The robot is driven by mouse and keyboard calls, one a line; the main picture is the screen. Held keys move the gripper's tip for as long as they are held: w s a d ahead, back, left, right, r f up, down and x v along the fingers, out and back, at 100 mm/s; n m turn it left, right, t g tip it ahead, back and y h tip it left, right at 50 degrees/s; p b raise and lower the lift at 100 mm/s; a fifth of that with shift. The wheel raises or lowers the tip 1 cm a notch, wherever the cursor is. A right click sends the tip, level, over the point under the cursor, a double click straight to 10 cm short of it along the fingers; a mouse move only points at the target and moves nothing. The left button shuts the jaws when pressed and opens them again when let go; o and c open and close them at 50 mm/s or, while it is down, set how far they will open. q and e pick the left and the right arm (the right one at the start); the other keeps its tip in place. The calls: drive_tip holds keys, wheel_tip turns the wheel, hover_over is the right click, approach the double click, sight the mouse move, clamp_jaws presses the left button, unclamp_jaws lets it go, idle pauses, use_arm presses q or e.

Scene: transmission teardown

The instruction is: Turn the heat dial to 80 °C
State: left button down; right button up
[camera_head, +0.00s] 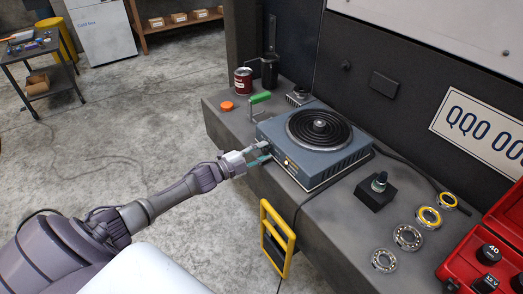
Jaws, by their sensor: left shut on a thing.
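The heater (338,157) is a blue-grey box with a round black coiled plate (319,127) on top, standing on the dark bench. My left gripper (264,154) reaches in from the left and its fingertips are at the left end of the heater's front face. It is shut on the heat dial, which the fingers hide almost wholly, so its setting cannot be read. A small yellow spot (287,162) shows on the front face right of the fingers. My right gripper is not in view.
A yellow-framed item (277,238) hangs at the bench's front edge below the heater. A green-handled tool (260,98), a red can (243,81) and an orange cap (227,106) lie behind. Several bearings (407,238) and a red case (490,245) are at right.

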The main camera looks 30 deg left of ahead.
use_arm(q)
drive_tip(key=shift+n, duration=0.3)
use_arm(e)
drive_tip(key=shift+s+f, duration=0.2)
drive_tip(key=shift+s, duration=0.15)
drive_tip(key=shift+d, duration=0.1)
use_arm(q)
drive_tip(key=c, duration=0.8)
unclamp_jaws()
drive_tip(key=shift+s+f, duration=0.1)
drive_tip(key=shift+s+a, duration=0.15)
drive_tip(key=shift+s, duration=0.1)
drive_tip(key=v, duration=0.7)
drive_tip(key=shift+s+a, duration=0.1)
